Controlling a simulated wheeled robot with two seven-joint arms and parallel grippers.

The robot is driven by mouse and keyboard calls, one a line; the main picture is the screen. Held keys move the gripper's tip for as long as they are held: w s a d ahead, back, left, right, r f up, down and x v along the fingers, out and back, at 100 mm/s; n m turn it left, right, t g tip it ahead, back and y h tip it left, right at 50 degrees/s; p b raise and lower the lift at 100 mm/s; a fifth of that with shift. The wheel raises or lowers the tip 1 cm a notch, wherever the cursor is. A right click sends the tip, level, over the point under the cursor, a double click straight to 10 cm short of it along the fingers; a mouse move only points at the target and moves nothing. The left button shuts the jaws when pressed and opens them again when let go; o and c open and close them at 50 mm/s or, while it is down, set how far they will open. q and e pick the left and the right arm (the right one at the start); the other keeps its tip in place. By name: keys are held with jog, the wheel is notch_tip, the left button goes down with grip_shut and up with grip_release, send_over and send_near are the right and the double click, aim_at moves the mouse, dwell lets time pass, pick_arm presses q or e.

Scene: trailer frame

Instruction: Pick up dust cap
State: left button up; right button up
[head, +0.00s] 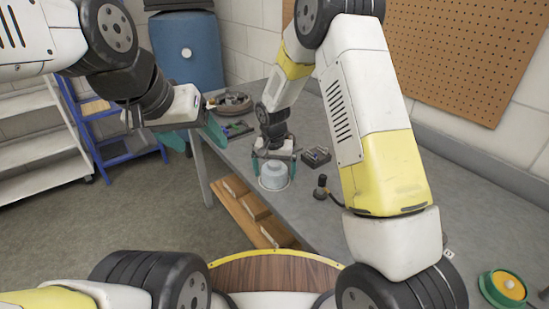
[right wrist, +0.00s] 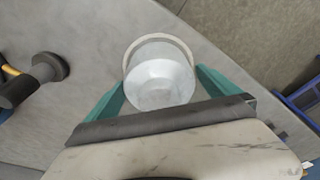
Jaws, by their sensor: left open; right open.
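The dust cap (head: 274,177), a pale grey-white round cup, sits on the grey workbench near its front edge. In the right wrist view the dust cap (right wrist: 159,77) shows as a whitish cup with a rim. My right gripper (head: 273,168) is open, with its teal fingers on either side of the cap. In the right wrist view my right gripper (right wrist: 160,90) has one finger at each side of the cap; I cannot tell whether they touch it. My left gripper (head: 192,138) is open and empty, in the air left of the bench.
The workbench (head: 330,227) runs along the wall. A dark knobbed part (head: 321,187) stands right of the cap, and a dark tray of parts (head: 316,157) lies behind. A yellow-green round object (head: 507,287) is at far right. A blue ladder (head: 112,140) stands left.

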jog(key=shift+c, duration=0.2)
jog(key=c, duration=1.3)
jog(key=shift+o, duration=0.2)
jog(key=shift+r, duration=0.1)
